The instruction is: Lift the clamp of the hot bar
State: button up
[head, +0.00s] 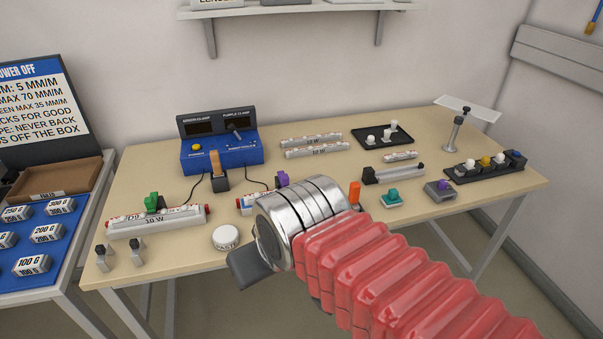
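A long white bar (172,222) with a "10 W" label and red ends lies at the left of the table, with a green clamp (152,202) on it. A second bar (246,203) lies near the middle, mostly hidden behind my arm; a purple clamp (283,179) shows above it. The blue box (222,153) behind them has displays marked for the green and purple clamps; both look dark and I cannot read any value. My gripper (246,268) is in front of the second bar, low at the table's front edge. Only a dark part shows, so its opening is hidden.
A round white "PASTE" tin (226,237) and two small metal clips (119,257) stand near the front edge. Spare bars (312,146) lie behind. Black trays (385,139), a slide block (393,173) and a teal button (392,199) are to the right. A blue mat with weights (45,234) is left.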

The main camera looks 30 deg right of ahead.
aim_at(284, 179)
jog(key=u, duration=0.05)
jog(key=i, duration=1)
jog(key=z, duration=0.1)
